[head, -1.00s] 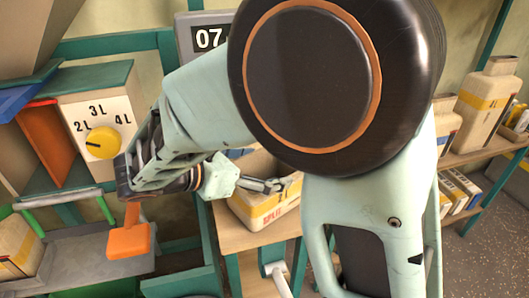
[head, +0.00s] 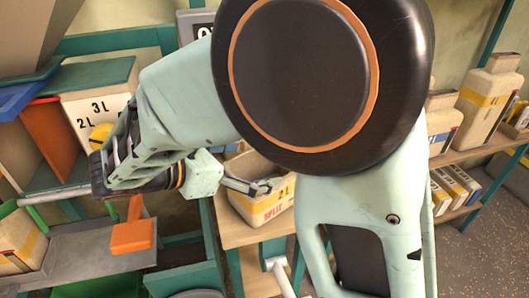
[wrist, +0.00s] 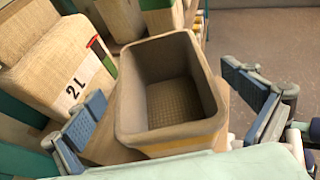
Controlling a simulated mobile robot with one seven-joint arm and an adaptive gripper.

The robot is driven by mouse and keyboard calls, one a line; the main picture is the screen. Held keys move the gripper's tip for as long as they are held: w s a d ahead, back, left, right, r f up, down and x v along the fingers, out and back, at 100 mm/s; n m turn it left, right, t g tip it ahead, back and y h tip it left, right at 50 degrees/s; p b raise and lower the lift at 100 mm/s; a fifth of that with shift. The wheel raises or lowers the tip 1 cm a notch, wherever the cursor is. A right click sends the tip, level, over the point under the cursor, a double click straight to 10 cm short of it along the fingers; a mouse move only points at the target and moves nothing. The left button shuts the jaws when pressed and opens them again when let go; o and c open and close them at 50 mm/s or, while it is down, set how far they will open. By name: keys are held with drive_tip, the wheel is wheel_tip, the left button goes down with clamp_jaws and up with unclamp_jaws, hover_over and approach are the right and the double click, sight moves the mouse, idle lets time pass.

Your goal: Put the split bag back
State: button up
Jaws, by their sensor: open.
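My gripper (head: 253,187) is at the bag's opening. In the wrist view my gripper (wrist: 165,88) is open, with one blue-grey finger on each side of the bag. I cannot tell whether either finger touches it. My arm hides part of the bag's far side in the head view.
A tan sack (wrist: 65,75) marked "2 L" stands close on the left in the wrist view. A wooden shelf (head: 470,150) with bags and boxes is on the right. A grey tray with an orange paddle (head: 131,237) is on the left. Open floor lies at right.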

drive_tip(key=p+v, duration=0.1)
drive_tip(key=v, duration=0.7)
drive_tip(key=shift+r, duration=0.1)
